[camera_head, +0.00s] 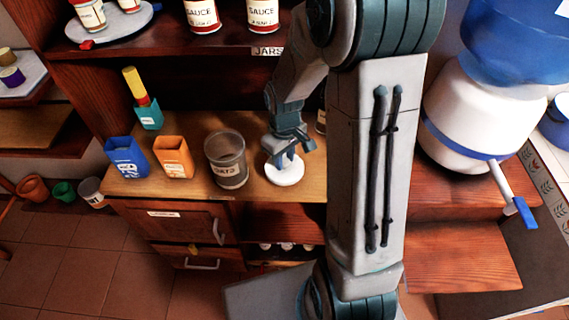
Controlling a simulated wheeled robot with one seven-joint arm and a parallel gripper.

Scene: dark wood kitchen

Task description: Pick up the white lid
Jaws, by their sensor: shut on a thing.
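The white lid (285,174) is a small round disc on the wooden counter, to the right of a grey see-through jar. My gripper (285,158) points down over the lid and is shut on its raised middle part. The fingers hide the part that they hold. The lid looks level, at or just above the counter top; I cannot tell whether it touches the wood.
The open grey jar (227,160) stands close on the left. Orange (174,158) and blue (127,157) boxes and a teal holder (149,115) stand further left. A shelf with sauce cans (202,14) overhangs behind. A white-and-blue dispenser (470,120) is at the right.

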